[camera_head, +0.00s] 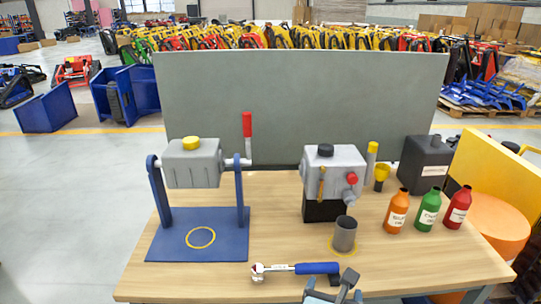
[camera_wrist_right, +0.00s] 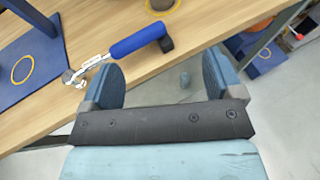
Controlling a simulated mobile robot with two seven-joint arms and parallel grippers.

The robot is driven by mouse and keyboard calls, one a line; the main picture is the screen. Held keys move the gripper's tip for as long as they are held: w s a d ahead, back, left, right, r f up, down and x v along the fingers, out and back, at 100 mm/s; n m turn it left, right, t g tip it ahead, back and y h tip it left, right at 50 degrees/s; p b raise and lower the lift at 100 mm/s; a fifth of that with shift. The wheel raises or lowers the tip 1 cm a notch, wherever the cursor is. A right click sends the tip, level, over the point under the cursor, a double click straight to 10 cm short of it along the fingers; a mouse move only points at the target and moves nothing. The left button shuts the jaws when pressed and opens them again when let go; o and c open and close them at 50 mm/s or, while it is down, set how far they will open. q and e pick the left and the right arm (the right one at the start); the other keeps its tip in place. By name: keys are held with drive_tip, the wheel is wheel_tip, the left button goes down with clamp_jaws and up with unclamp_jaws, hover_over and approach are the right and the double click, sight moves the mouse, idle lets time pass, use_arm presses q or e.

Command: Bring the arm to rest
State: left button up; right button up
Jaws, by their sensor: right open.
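My right gripper (camera_head: 333,291) shows at the bottom edge of the head view, at the table's front edge. In the right wrist view its two blue-grey fingers stand apart (camera_wrist_right: 163,76), with only floor and the table's edge seen between them. It is open and empty. A ratchet wrench with a blue handle (camera_head: 317,268) lies on the wooden table (camera_head: 275,205) just beyond the gripper. The wrench also shows in the right wrist view (camera_wrist_right: 137,40), beyond the fingers and apart from them. My left gripper is not in view.
A grey cup (camera_head: 345,234) stands by a grey machine (camera_head: 333,170). A blue stand (camera_head: 180,245) holds a grey block (camera_head: 192,163) at left. Orange (camera_head: 396,213), green (camera_head: 428,212) and red (camera_head: 458,208) bottles stand at right. A grey panel (camera_head: 300,105) closes the back.

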drive_tip(key=d+f+n+t+h, duration=0.1)
drive_tip(key=d+f+n, duration=0.1)
drive_tip(key=d, duration=0.6)
drive_tip(key=d+f+n+h, duration=0.1)
drive_tip(key=d+f+n, duration=0.15)
drive_tip(key=d, duration=0.65)
drive_tip(key=s+d+f+m+g+y, duration=0.15)
drive_tip(key=s+f+m+y, duration=0.5)
drive_tip(key=m, duration=0.75)
drive_tip(key=s+d+f+m+g+y, duration=0.1)
drive_tip(key=s+f+m+g+y, duration=0.2)
drive_tip(key=s+f+m, duration=0.9)
drive_tip(key=w+a+r+m+t, duration=0.1)
drive_tip(key=w+a+r+m, duration=0.2)
drive_tip(key=a, duration=0.4)
drive_tip(key=w+a+r+m, duration=0.1)
drive_tip(key=w+a+m, duration=0.1)
drive_tip(key=a+m, duration=0.4)
use_arm(q)
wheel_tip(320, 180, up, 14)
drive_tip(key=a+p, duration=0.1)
drive_tip(key=p, duration=1.6)
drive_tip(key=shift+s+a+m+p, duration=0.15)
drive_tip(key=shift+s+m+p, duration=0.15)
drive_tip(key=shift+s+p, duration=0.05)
use_arm(e)
wheel_tip(320, 180, up, 14)
drive_tip(key=n, duration=0.1)
drive_tip(key=shift+s+d+n+y, duration=0.3)
drive_tip(key=shift+n+y, duration=0.05)
